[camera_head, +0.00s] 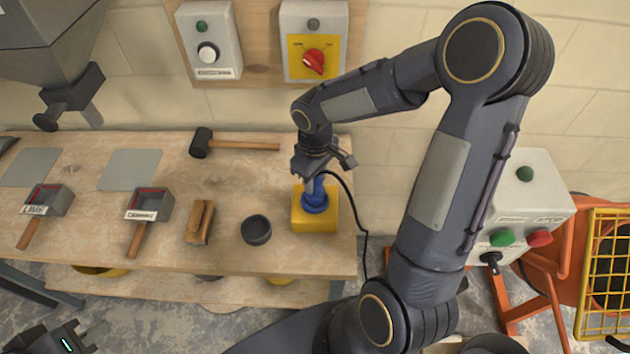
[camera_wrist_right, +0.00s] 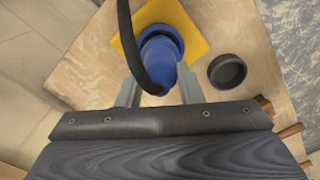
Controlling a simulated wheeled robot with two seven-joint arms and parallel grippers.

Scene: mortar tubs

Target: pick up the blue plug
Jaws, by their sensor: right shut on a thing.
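The blue plug (camera_head: 316,197) stands upright at the yellow block (camera_head: 300,218) near the right end of the wooden bench. A black cable runs from the plug's top over the bench's edge. My right gripper (camera_head: 313,178) comes down from above and is shut on the plug. In the right wrist view the plug (camera_wrist_right: 160,60) is between the two fingers, with the cable crossing in front; the yellow block (camera_wrist_right: 190,28) lies beyond. I cannot tell how deep the plug sits in the block. My left gripper (camera_head: 84,338) shows partly at the lower left, away from the bench; its jaw opening is unclear.
A dark round bowl (camera_head: 256,230) stands left of the yellow block. A brown wooden piece (camera_head: 200,222), two scoops (camera_head: 148,207) (camera_head: 46,202) and a mallet (camera_head: 233,145) lie further left. Control boxes (camera_head: 314,42) hang on the wall. An orange frame (camera_head: 560,275) stands at right.

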